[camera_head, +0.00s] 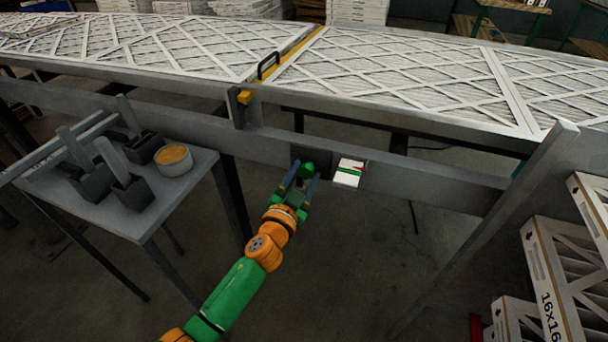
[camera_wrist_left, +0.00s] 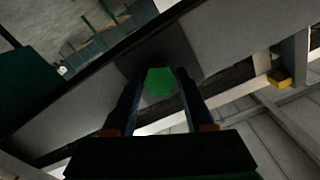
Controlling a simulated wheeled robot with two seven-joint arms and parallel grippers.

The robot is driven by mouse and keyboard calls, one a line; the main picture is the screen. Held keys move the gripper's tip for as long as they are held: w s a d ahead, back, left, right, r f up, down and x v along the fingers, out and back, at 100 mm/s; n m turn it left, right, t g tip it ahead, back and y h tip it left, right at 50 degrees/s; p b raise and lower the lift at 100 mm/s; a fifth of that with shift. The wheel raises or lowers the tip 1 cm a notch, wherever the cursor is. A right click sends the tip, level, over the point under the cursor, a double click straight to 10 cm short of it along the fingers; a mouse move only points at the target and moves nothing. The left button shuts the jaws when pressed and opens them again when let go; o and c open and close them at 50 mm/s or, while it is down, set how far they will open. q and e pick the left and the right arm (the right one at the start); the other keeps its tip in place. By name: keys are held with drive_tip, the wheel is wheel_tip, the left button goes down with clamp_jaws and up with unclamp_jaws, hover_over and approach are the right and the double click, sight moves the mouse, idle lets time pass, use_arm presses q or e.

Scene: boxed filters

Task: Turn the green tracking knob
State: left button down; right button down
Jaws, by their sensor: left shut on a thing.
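The green tracking knob (camera_head: 307,170) is on the side rail of the conveyor frame, in front of a dark plate. In the head view my left gripper (camera_head: 301,180) reaches up to it with one finger on each side. In the left wrist view the knob (camera_wrist_left: 160,82) shows as a green six-sided face between the two dark fingers of my left gripper (camera_wrist_left: 158,95). The gripper is shut on the knob, and the fingers hide its sides. My right gripper is not in view.
A grey side table (camera_head: 153,222) with dark holders and a round tan container (camera_head: 174,159) stands left. Boxed filters (camera_head: 560,275) are stacked at right. A yellow block (camera_head: 244,97) is above the rail.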

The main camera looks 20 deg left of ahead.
use_arm(q)
drive_tip(key=m, duration=0.5)
drive_tip(key=shift+m, duration=0.4)
idle(0.4)
drive_tip(key=shift+c, duration=1.4)
unclamp_jaws()
drive_tip(key=shift+s, duration=0.1)
drive_tip(key=s, duration=0.7)
drive_tip(key=shift+a, duration=0.15)
